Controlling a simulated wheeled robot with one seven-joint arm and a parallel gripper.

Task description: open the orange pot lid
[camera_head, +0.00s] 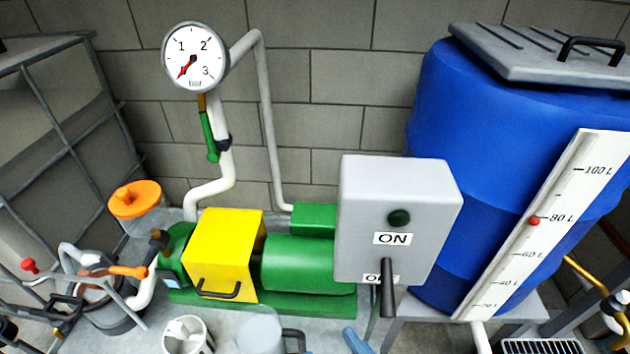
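The orange pot lid (137,205) is a round disc with a raised knob on top. It sits on a clear, see-through pot (147,224) at the left, beside the green and yellow pump. The lid looks level and seated on the pot's rim. The lower part of the pot is partly hidden by pipes and the pump. I cannot make out my gripper in this view, and nothing touches the lid.
The pump has a yellow cover (222,245) and a pressure gauge (195,58) above it. An orange valve handle (128,271) and white pipes crowd the front left. A grey switch box (395,205) and blue tank (470,130) stand right. Cups stand at the front edge.

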